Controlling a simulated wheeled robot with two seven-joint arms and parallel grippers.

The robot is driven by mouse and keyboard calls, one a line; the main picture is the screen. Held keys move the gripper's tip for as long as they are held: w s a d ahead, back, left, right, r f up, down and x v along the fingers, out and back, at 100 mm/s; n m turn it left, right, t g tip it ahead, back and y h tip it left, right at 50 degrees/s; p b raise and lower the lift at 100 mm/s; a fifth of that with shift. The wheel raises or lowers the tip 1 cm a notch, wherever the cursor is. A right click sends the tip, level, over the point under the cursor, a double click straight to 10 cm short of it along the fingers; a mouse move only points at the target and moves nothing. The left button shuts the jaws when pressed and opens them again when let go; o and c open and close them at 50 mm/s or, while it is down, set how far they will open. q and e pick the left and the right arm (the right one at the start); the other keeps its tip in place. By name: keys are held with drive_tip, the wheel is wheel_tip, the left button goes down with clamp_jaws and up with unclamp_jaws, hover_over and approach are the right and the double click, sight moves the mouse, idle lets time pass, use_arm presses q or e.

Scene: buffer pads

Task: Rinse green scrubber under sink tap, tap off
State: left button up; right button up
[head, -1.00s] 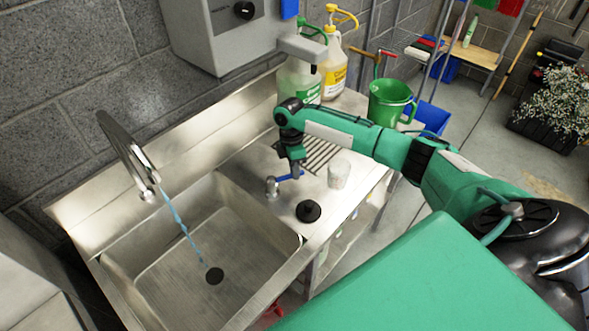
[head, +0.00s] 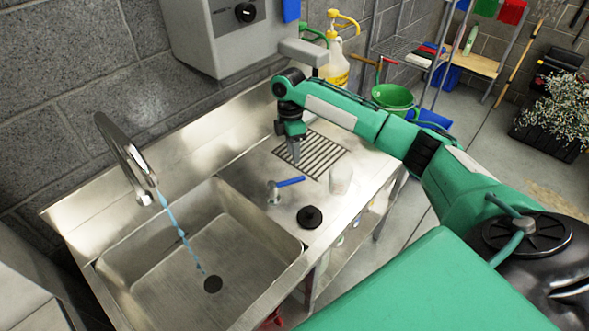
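The curved sink tap (head: 128,158) is at the left, and a blue stream of water (head: 181,233) runs from it into the steel sink (head: 225,225). A metal valve (head: 273,193) with a blue lever handle (head: 291,181) stands on the counter right of the sink. My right gripper (head: 294,158) points down just above and behind the blue handle, apart from it in the picture. Its fingers are too small and edge-on to tell whether they are open or shut. I see no green scrubber. My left gripper is out of view.
A black round stopper (head: 309,216) and a pale cup (head: 341,179) sit on the counter near the valve. A slotted drain grate (head: 320,156) lies behind them. A yellow-labelled pump bottle (head: 337,66) and a green bucket (head: 393,98) stand further back. The sink basin is clear.

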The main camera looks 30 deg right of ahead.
drive_tip(key=r, duration=0.3)
drive_tip(key=w+r+b, duration=0.1)
drive_tip(key=r, duration=0.1)
drive_tip(key=shift+d, duration=0.1)
idle(0.4)
